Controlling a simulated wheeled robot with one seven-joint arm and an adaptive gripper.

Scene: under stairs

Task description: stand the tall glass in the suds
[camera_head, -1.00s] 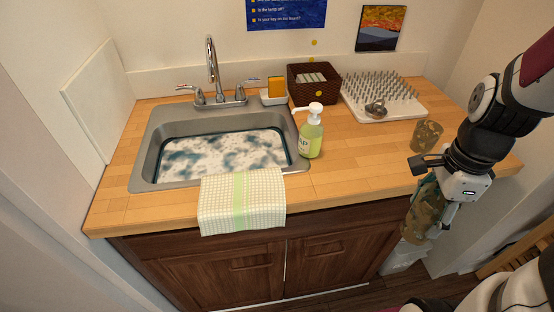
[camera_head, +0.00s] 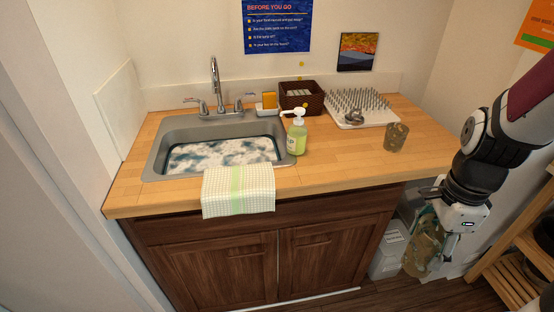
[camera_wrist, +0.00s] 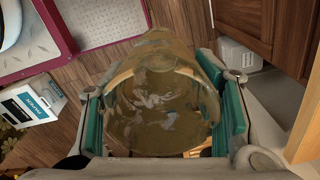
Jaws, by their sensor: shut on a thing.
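My gripper (camera_head: 438,226) is shut on the tall glass (camera_head: 421,250), a see-through brownish glass that hangs below it, right of the counter's front edge and clear of it. In the wrist view the glass (camera_wrist: 160,100) sits between the two green finger pads, and its inside looks empty apart from reflections. The suds (camera_head: 225,153) are white foam on dark water in the steel sink (camera_head: 160,160), at the counter's left. The sink is far to the left of my gripper.
On the wooden counter (camera_head: 330,178) are a soap bottle (camera_head: 297,139), a shorter brownish glass (camera_head: 396,137), a spiked drying mat (camera_head: 385,115) and a dark basket (camera_head: 300,98). A checked towel (camera_head: 238,190) hangs over the front edge. A wooden rack (camera_head: 515,275) stands at right.

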